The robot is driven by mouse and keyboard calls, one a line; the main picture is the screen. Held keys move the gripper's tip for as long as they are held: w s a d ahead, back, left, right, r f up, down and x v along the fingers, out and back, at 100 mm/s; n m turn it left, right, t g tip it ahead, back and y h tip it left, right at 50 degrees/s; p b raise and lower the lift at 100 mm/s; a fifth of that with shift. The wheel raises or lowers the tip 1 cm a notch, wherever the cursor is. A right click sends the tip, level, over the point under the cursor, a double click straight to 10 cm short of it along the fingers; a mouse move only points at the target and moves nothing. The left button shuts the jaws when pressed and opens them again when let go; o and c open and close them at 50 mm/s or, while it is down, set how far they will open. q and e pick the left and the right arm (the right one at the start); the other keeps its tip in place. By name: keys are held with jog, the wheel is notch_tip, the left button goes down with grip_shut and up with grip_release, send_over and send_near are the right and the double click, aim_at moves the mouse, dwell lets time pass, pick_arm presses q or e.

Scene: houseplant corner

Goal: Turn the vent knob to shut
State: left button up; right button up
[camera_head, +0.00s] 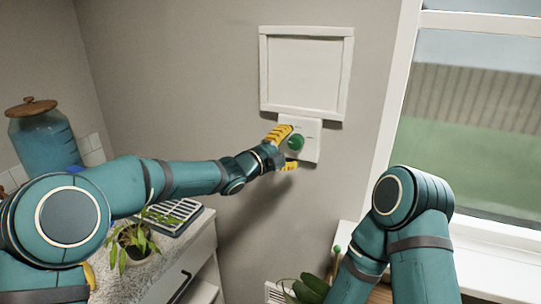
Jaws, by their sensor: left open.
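The vent knob (296,142) is a round green knob on a small white wall plate (312,128). The plate sits just below a white framed vent panel (306,72) on the grey wall. My left gripper (285,150) has yellow fingers and is open at the knob's left side, one finger above and one below. I cannot tell whether the fingers touch the knob. The knob's exact setting is too small to read. My right arm comes in at the lower right, and its gripper is out of view.
A potted plant (137,240) and a dark slatted tray (178,215) stand on the counter at lower left. A blue jar (45,140) with a wooden lid stands behind. A window (470,120) is at right. Another green plant (309,287) is at the bottom.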

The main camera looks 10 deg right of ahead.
pick_arm(q)
jog(key=v, duration=0.9)
jog(key=shift+s+a, duration=0.3)
jog(key=s+a+f+n+y, duration=0.25)
jog(key=f+n, duration=0.25)
jog(key=f, duration=0.4)
jog(key=s+a+f+n+y, duration=0.1)
jog(key=a+f+n+y, duration=0.3)
jog(key=f, duration=0.4)
jog(key=s+a+f+n+y, duration=0.1)
jog(key=a+f+n, duration=0.2)
jog(key=f+n, duration=0.5)
jog(key=s+a+f+n+g+y, duration=0.2)
jog(key=s+a+f+n+g, duration=0.2)
jog(key=s+f, duration=0.5)
jog(key=s+a+f+n+g+y, duration=0.2)
jog(key=s+a+f+n+g, duration=0.2)
jog(key=s, duration=1.1)
notch_tip(320, 180, down, 5)
jog(key=a+n, duration=0.2)
jog(key=n, duration=0.2)
jog(key=shift+f+y, duration=0.2)
jog(key=shift+y, duration=0.15)
